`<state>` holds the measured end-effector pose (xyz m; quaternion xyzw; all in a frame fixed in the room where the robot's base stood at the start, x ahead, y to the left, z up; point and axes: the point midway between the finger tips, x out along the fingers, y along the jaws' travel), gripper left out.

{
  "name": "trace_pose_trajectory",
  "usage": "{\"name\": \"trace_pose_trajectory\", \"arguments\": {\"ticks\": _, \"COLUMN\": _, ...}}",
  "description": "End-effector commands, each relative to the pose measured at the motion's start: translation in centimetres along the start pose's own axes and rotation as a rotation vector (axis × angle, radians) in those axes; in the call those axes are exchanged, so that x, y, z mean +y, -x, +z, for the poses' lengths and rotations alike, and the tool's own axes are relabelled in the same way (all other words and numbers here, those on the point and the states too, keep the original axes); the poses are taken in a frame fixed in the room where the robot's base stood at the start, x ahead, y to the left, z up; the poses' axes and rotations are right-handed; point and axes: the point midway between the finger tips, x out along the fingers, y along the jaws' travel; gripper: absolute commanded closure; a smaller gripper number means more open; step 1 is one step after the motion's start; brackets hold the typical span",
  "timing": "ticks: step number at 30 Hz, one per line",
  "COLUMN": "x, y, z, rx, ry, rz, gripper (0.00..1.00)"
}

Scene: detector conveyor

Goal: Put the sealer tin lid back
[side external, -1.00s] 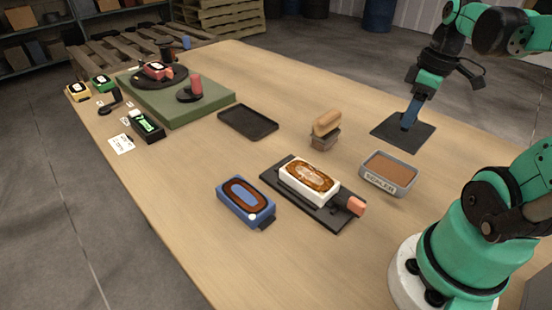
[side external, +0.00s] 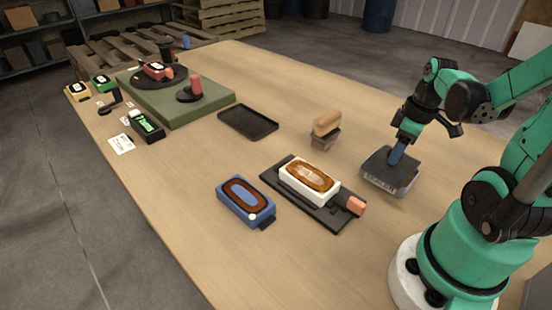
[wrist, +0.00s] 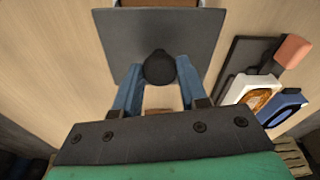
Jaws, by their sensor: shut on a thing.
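The sealer tin (side external: 388,187) is a grey rectangular box, mostly covered from above in the side view. The lid (side external: 378,160) is a dark grey flat plate with a round black knob (wrist: 160,68). My gripper (side external: 398,154) is shut on the lid's knob, with its blue fingers on either side of it in the wrist view (wrist: 160,76). The lid is over the tin; whether it touches the rim I cannot tell. In the wrist view a brown strip of the tin's contents (wrist: 158,3) shows beyond the lid's top edge.
A white block with a brown top (side external: 308,180) rests on a dark board (side external: 330,213) left of the tin. A blue block (side external: 245,202), a wooden-handled stamp (side external: 325,132) and a black tray (side external: 248,122) lie further left.

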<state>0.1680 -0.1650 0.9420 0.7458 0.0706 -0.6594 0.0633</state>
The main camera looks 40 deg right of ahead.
Motion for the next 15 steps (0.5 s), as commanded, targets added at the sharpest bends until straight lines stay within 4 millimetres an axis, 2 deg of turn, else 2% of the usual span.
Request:
{"name": "trace_pose_trajectory", "arguments": {"ticks": 8, "x": 0.03, "y": -0.30, "z": 0.02, "rx": 0.000, "ry": 0.000, "rz": 0.000, "gripper": 1.00}}
{"name": "trace_pose_trajectory", "arguments": {"ticks": 9, "x": 0.03, "y": -0.38, "z": 0.03, "rx": 0.000, "ry": 0.000, "rz": 0.000, "gripper": 0.60}}
{"name": "trace_pose_trajectory", "arguments": {"ticks": 12, "x": 0.02, "y": -0.34, "z": 0.03, "rx": 0.000, "ry": 0.000, "rz": 0.000, "gripper": 0.31}}
{"name": "trace_pose_trajectory", "arguments": {"ticks": 15, "x": 0.02, "y": -0.34, "z": 0.03, "rx": 0.000, "ry": 0.000, "rz": 0.000, "gripper": 0.31}}
